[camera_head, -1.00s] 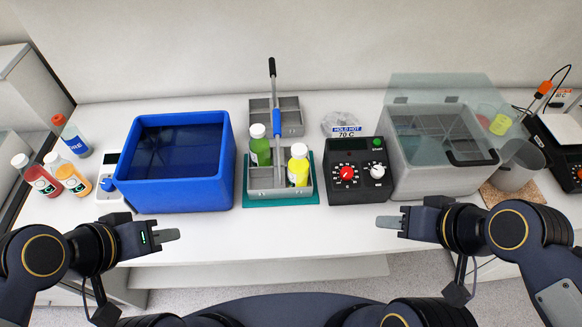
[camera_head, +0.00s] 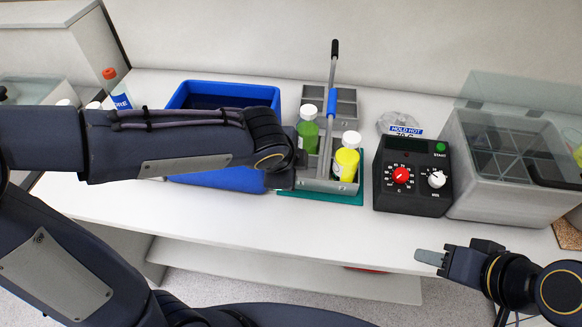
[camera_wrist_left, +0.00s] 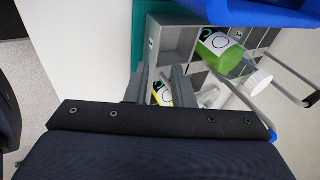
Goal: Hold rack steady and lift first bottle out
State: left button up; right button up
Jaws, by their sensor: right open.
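The grey rack (camera_head: 327,185) stands on a teal mat (camera_head: 312,198), its long handle (camera_head: 333,75) rising from the middle. A green bottle (camera_head: 307,138) and a yellow bottle (camera_head: 345,163), both white-capped, stand upright in its front compartments. In the left wrist view the green bottle (camera_wrist_left: 222,52) is at the upper right. The yellow bottle (camera_wrist_left: 161,93) partly shows between the fingers of my left gripper (camera_wrist_left: 162,85). These fingers are apart, at the rack's left front side; whether they touch it is unclear. My right gripper (camera_head: 432,258) is open and empty, front right of the rack.
A blue tub (camera_head: 235,95) stands left of the rack, partly hidden by my left arm. A black control box (camera_head: 412,175) and a grey lidded bath (camera_head: 505,150) stand to the right. A red-capped bottle (camera_head: 117,90) is far left. The front counter is clear.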

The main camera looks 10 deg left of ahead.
pick_arm(q)
jog(key=b+x, duration=0.6)
jog(key=x, duration=0.2)
jog(key=shift+f+b, duration=0.35)
jog(key=shift+f, duration=0.1)
jog(key=shift+c, duration=0.3)
jog(key=shift+w, duration=0.1)
grip_shut()
